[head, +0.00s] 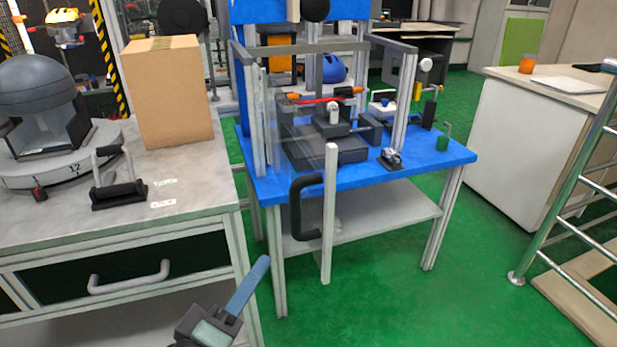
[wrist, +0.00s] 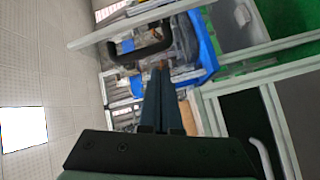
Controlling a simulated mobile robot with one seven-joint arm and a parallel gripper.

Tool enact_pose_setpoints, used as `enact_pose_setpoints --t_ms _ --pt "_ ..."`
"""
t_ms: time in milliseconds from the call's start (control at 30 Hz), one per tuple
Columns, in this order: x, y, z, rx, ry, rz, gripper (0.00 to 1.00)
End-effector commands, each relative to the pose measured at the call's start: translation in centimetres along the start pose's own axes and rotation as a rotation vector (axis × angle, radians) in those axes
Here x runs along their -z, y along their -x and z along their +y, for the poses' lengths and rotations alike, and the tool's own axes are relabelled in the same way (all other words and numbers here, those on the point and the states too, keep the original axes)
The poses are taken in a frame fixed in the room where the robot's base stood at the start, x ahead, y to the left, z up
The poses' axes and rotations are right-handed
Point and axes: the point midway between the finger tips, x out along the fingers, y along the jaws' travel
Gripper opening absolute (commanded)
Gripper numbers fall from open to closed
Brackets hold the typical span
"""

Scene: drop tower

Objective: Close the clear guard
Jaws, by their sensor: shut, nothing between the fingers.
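The clear guard (head: 297,165) is a transparent panel with a pale edge post (head: 328,250) and a black handle (head: 297,207). It stands swung out from the left side of the tower frame (head: 402,105), toward me. The handle also shows in the wrist view (wrist: 112,53), ahead of my fingers and slightly left. My gripper (head: 262,264) is at the bottom of the head view, below and left of the handle and apart from it. Its fingers are together and empty, also in the wrist view (wrist: 160,68).
The blue table (head: 440,152) carries the test rig (head: 325,150) and small parts. A grey workbench (head: 200,205) with a cardboard box (head: 168,92) and drawer stands left. A metal railing (head: 560,205) is at right. Green floor is clear between the blue table and the railing.

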Motion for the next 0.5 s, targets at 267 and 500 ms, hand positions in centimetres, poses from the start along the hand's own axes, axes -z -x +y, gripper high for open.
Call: enact_pose_setpoints --t_ms 267,500 --pt "0.6 3.9 2.5 -0.024 0.315 -0.076 0.00" --pt "0.3 4.5 2.5 -0.041 0.394 -0.092 0.00"
